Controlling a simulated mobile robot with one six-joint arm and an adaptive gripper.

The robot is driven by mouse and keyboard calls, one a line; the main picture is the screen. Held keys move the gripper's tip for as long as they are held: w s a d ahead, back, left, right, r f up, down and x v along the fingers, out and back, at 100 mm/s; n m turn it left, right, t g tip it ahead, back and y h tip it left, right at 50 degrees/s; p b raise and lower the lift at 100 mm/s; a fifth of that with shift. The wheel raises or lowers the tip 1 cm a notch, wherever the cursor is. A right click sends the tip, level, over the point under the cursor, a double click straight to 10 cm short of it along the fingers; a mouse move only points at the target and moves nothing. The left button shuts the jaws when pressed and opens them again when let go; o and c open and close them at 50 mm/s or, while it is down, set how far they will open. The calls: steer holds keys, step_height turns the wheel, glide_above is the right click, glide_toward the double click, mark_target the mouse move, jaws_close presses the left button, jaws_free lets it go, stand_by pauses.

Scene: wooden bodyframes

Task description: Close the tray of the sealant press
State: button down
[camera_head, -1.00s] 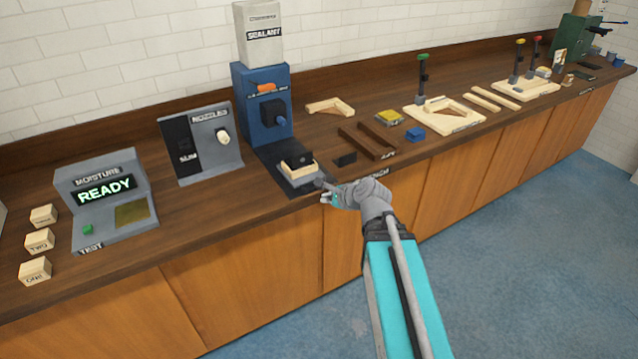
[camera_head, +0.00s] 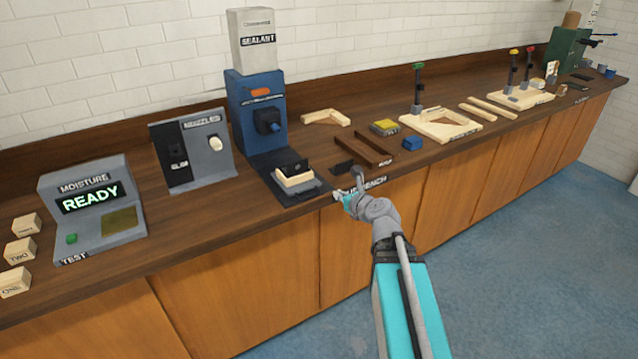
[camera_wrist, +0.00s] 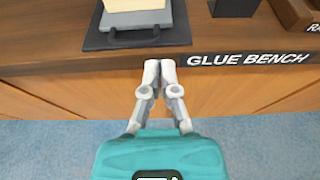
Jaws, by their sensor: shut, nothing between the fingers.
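The sealant press (camera_head: 256,118) is a blue upright machine with a white sealant box (camera_head: 252,42) on top, standing at the back of the bench. Its grey tray (camera_head: 308,186) is slid out on a dark base toward the front edge, with a light wooden block on it. The tray's front handle (camera_wrist: 132,40) shows at the top of the wrist view. My gripper (camera_wrist: 160,63) is shut and empty, in front of the bench edge, just right of the handle and apart from it. In the head view my gripper (camera_head: 345,194) is right of the tray.
A dark brown frame (camera_head: 362,150) and a small black block (camera_head: 342,166) lie right of the tray. A nozzle stand (camera_head: 192,150) and a moisture tester (camera_head: 92,208) stand to the left. The floor (camera_head: 500,270) in front is clear.

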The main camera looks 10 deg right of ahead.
steer(key=shift+w, duration=0.1)
steer(key=b, duration=0.3)
glide_toward(311, 177)
steer(key=x, duration=0.6)
steer(key=shift+d+f, duration=0.2)
steer(key=shift+f, duration=0.15)
steer(key=shift+w+a, duration=0.25)
steer(key=shift+w, duration=0.4)
steer(key=shift+a, duration=0.1)
steer(key=w+a, duration=0.1)
steer(key=w, duration=0.2)
steer(key=w+a, duration=0.1)
steer(key=w, duration=0.2)
steer(key=w+a, duration=0.1)
steer(key=w, duration=0.3)
steer(key=shift+w+a+r, duration=0.1)
